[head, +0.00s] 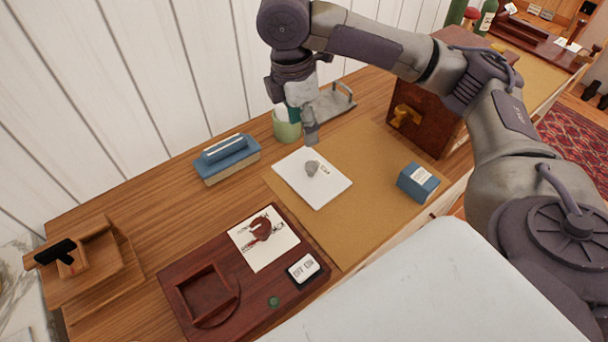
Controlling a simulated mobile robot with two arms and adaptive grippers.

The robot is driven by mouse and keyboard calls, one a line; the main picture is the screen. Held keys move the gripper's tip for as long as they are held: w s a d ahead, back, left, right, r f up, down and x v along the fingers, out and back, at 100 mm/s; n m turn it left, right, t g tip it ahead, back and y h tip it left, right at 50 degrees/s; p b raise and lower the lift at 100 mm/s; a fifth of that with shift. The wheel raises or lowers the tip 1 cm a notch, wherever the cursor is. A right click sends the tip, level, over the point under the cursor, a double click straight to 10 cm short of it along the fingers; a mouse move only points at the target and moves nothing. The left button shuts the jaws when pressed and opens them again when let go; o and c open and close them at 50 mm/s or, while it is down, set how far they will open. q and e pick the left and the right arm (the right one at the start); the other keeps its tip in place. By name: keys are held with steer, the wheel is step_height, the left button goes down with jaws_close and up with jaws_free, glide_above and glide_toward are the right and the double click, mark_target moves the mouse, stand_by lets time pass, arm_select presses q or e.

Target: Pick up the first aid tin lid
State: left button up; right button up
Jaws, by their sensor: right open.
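I cannot clearly tell the first aid tin lid in the head view. A shallow grey metal tray-like piece (332,103) with a raised handle-like end lies at the back, just right of my right gripper (308,128); I cannot tell whether it is the lid. My right gripper points down over the back of the desk and is open. It is beside a pale green cup (286,130) and partly hides it. One fingertip is just above the back edge of a white sheet (327,189) with a small grey lump (312,168) on it. My left gripper is out of view.
A blue-topped block (228,155) and a small blue box (418,182) stand on the desk. A dark red tray (190,262) holds a picture card and a white label piece. A wooden organizer (95,262) is left; a brown box (425,120) is right. The tan mat (365,160) has free room.

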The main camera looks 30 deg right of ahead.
glide_above(312, 165)
steer(key=f, duration=0.6)
steer(key=shift+a+f+b, duration=0.15)
steer(key=shift+a+b, duration=0.15)
steer(key=shift+a, duration=0.1)
steer(key=shift+w+f, duration=0.15)
steer(key=shift+f, duration=0.5)
steer(key=f, duration=0.3)
steer(key=d+f, duration=0.1)
steer(key=f, duration=0.1)
steer(key=shift+b, duration=0.3)
steer(key=shift+a, duration=0.1)
jaws_close()
